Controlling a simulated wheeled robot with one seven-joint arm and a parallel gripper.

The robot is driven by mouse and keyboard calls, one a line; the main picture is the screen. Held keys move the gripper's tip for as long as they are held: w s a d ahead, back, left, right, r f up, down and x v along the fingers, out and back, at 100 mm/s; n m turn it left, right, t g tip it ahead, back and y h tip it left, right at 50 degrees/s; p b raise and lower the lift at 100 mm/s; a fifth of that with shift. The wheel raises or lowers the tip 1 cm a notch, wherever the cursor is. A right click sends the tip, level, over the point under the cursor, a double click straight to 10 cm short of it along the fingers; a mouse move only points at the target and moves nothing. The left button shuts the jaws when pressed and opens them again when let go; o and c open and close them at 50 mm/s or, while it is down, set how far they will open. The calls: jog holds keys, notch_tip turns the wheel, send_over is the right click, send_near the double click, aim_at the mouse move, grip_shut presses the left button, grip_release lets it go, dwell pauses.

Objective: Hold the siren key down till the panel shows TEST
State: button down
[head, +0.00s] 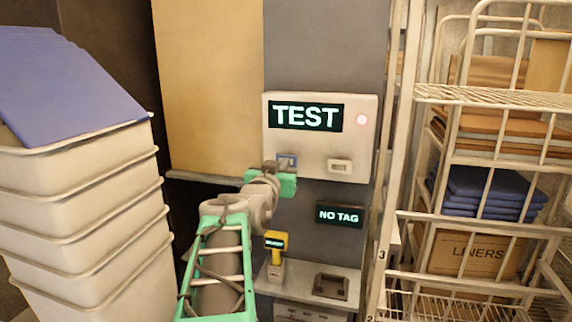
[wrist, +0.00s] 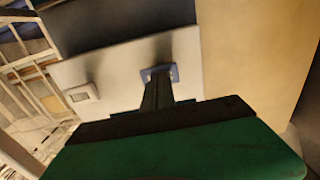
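The pale wall panel (head: 350,142) has a dark display (head: 306,116) that reads TEST. A blue-framed key (head: 290,158) sits low on the panel's left side; it also shows in the wrist view (wrist: 173,71). I cannot read a label on it. My gripper (head: 280,168) is at this key, and in the wrist view its dark fingers (wrist: 158,82) are together, empty, with the tips over the key face. The tips appear to touch the key, but they hide its middle, so I cannot see how far it is pressed.
A NO TAG display (head: 339,214) and a yellow scanner (head: 276,241) are below. Stacked white tubs (head: 90,215) stand left, a wire rack (head: 490,95) right.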

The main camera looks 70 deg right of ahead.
dwell(0.3)
jog(key=s+a+b, duration=0.1)
jog(key=a+b, duration=0.4)
jog(key=a, duration=0.2)
dwell(0.3)
jog(key=shift+d, duration=0.1)
